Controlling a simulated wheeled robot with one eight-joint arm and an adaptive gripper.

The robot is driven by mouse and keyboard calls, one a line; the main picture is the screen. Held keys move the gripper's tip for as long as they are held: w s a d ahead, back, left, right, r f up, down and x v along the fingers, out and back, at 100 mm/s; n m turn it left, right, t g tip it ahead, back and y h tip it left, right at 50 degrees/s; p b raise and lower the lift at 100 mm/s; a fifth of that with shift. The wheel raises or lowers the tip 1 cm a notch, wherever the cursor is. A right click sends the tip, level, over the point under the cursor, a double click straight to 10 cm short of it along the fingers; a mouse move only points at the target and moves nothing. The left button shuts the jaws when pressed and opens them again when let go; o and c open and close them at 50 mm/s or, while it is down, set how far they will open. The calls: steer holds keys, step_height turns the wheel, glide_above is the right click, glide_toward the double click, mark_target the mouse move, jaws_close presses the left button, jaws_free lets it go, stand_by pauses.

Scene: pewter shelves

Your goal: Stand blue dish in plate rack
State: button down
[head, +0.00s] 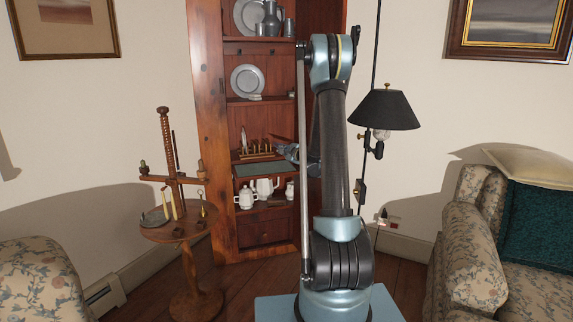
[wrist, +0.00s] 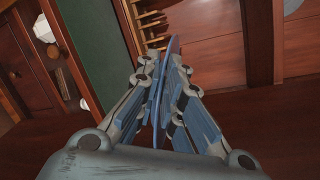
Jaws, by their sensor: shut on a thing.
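The blue dish (wrist: 164,82) shows nearly edge-on in the wrist view, as a thin blue disc between the fingers. My gripper (wrist: 162,62) is shut on it, one finger on each side. In the head view my gripper (head: 288,150) is at the cabinet, just right of the plate rack; I cannot make out the dish clearly there. The wooden plate rack (head: 257,156) with upright pegs stands on a cabinet shelf. In the wrist view the rack (wrist: 150,22) lies beyond the fingertips, near the dish's far edge. I cannot tell whether dish and rack touch.
The wooden cabinet (head: 212,125) frames the shelves. A green panel (head: 258,168) lies below and in front of the rack. White pots (head: 264,187) stand on the shelf below, and a grey plate (head: 247,81) stands above. A black lamp (head: 385,110) is right of my arm.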

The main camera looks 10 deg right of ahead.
steer(key=w+a+r+m+t, duration=0.1)
steer(key=w+a+r+m, duration=0.3)
steer(key=w, duration=0.4)
steer(key=w+a+r+m+t+y, duration=0.1)
steer(key=w+a+r+m, duration=0.3)
steer(key=w, duration=0.5)
steer(key=w+a+r+m+t+y, duration=0.1)
steer(key=w+a+r+m, duration=0.3)
steer(key=w, duration=0.5)
steer(key=shift+w+a+r+m+t, duration=0.25)
steer(key=shift+r+m+t, duration=0.2)
steer(key=shift+r, duration=0.35)
steer(key=shift+f, duration=0.15)
steer(key=shift+f, duration=2.8)
step_height(320, 180, down, 7)
steer(key=y, duration=0.1)
stand_by(1.1)
